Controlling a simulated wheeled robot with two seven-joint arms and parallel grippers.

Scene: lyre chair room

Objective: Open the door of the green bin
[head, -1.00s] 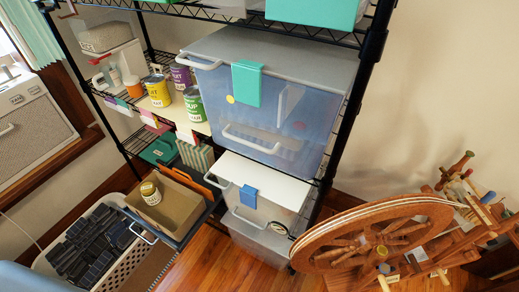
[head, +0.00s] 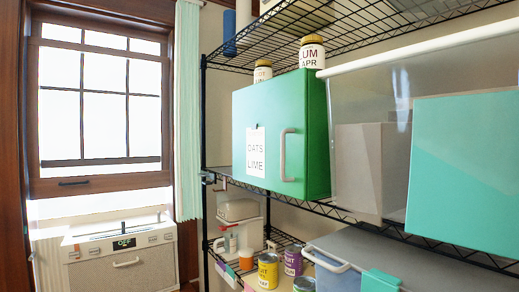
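The green bin (head: 314,130) stands on a black wire shelf in the middle of the head view. Its front door (head: 270,170) faces me, with a pale vertical handle (head: 288,155) on the right side and a white paper label (head: 255,152) reading "OATS LIME". The door looks shut. Two jars with yellow lids (head: 312,52) (head: 263,71) stand on or behind its top. Neither of my grippers is in view.
A clear bin with a teal panel (head: 465,165) stands right of the green bin. Below are cans (head: 268,270) and a grey-lidded bin (head: 375,262). A black shelf post (head: 204,120) stands left. A window (head: 100,105) and a heater-like unit (head: 120,255) are further left.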

